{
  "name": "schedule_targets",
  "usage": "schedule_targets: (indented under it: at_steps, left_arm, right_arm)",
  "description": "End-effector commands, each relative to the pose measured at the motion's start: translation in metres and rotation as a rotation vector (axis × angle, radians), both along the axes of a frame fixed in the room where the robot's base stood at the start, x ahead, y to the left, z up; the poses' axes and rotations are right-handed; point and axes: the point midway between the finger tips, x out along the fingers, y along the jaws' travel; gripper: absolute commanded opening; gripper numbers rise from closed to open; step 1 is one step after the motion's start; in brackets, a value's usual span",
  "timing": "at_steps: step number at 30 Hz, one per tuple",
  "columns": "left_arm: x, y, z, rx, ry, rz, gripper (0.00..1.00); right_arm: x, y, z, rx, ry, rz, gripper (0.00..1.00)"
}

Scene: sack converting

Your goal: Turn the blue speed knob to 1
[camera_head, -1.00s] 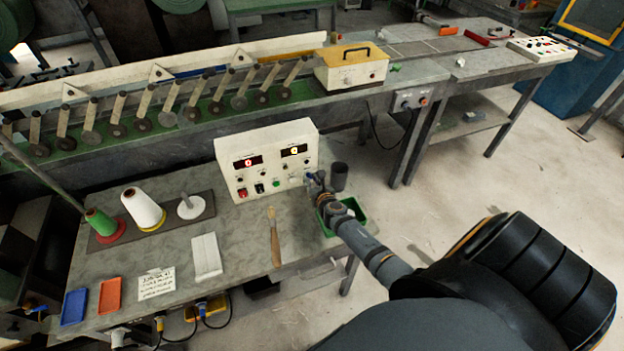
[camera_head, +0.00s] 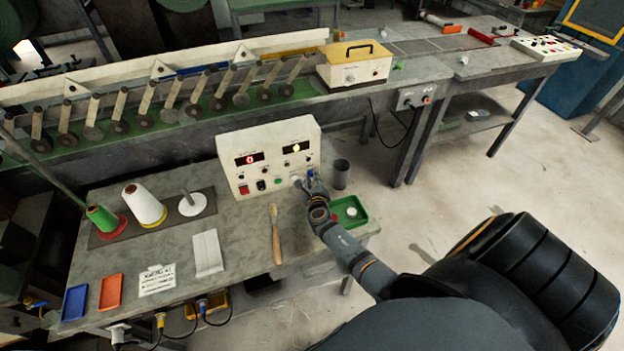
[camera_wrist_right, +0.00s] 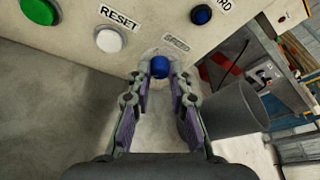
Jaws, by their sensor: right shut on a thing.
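The blue speed knob (camera_wrist_right: 160,67) is on the lower right of the white control panel (camera_head: 238,172), under the SPEED label (camera_wrist_right: 176,43) in the right wrist view. My right gripper (camera_wrist_right: 160,76) reaches up to the panel face with its fingertips on both sides of the knob, shut on it. In the head view my right gripper (camera_head: 309,180) is at the panel's lower right corner and hides the knob. The knob's pointer and scale marks cannot be made out. My left gripper is not in view.
A grey cup (camera_head: 341,173) stands right of the gripper. A green tray (camera_head: 361,219) and a brush (camera_head: 276,240) lie in front.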

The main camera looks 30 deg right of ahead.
Motion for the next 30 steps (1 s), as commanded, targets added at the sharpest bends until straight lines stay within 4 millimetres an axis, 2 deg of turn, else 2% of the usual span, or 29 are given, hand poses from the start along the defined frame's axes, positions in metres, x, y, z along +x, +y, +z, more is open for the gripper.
schedule_targets:
  at_steps: [14, 15, 19, 20, 30]
  left_arm:
    - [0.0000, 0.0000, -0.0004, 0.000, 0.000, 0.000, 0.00]
    - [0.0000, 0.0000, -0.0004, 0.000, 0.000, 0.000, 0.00]
    - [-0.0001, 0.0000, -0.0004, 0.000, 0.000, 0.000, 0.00]
    - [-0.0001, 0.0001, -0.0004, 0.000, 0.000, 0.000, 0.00]
    - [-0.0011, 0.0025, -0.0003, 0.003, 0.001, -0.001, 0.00]
  right_arm:
    - [0.0000, 0.0002, -0.0002, -0.012, 0.003, 0.000, 0.00]
    - [0.0000, 0.0002, -0.0002, -0.012, 0.003, 0.000, 0.22]
    - [-0.0001, 0.0002, -0.0003, -0.012, 0.003, 0.000, 0.40]
    - [-0.0001, 0.0001, -0.0002, -0.012, 0.003, 0.000, 0.42]
    - [-0.0038, 0.0022, 0.0003, -0.011, 0.003, 0.000, 0.42]
